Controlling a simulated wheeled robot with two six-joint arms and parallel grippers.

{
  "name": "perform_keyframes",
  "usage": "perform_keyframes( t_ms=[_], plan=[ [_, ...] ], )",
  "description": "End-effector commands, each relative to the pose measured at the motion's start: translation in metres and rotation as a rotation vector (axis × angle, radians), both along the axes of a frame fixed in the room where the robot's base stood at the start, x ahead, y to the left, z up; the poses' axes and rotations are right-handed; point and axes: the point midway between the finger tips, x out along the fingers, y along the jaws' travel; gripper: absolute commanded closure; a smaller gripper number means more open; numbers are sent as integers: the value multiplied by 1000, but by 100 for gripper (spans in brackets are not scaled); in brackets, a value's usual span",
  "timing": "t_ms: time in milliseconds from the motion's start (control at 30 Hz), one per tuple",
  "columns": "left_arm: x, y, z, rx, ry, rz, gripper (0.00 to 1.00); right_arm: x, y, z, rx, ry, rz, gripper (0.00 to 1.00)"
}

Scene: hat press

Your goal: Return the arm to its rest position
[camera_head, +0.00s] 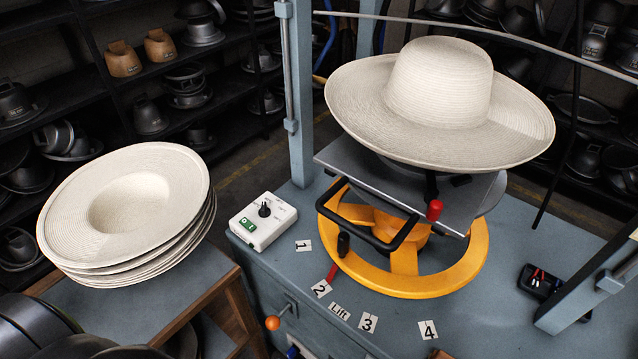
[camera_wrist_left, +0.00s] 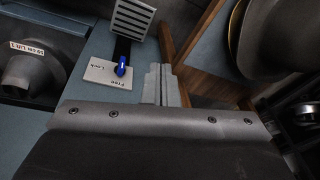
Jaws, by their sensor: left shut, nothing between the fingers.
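My left gripper (camera_wrist_left: 161,75) shows in the left wrist view as two narrow grey fingers closed together, with nothing between them. It is in front of the blue cabinet side, beside a "Free / Lock" plate (camera_wrist_left: 110,78) with a blue-tipped lever (camera_wrist_left: 121,69). Dark rounded parts at the lower left corner of the head view appear to be my left arm; its fingers are hidden there. My right gripper is in neither view.
A wide straw hat (camera_head: 440,95) sits on the press above a yellow ring (camera_head: 460,275). A stack of straw hats (camera_head: 130,205) lies on a side table (camera_head: 115,310) at left. A white control box (camera_head: 263,222) and a blue post (camera_head: 299,90) stand on the press table.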

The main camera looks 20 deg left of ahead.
Motion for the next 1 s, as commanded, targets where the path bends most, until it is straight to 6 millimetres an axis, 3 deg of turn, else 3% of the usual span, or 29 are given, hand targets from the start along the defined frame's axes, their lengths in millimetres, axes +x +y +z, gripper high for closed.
perform_keyframes(
  t_ms=[33,200,400,633,1000],
  plan=[
    [-11,-1,-17,-4,17,1,100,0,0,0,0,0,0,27],
    [-46,-4,-63,-12,44,1,100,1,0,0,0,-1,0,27],
    [-93,-9,-102,-22,74,-1,100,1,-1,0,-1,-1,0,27],
    [-128,-13,-120,-28,92,-2,100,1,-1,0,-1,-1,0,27],
    [-134,-14,-122,-28,94,-2,100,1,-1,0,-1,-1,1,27]
  ],
)
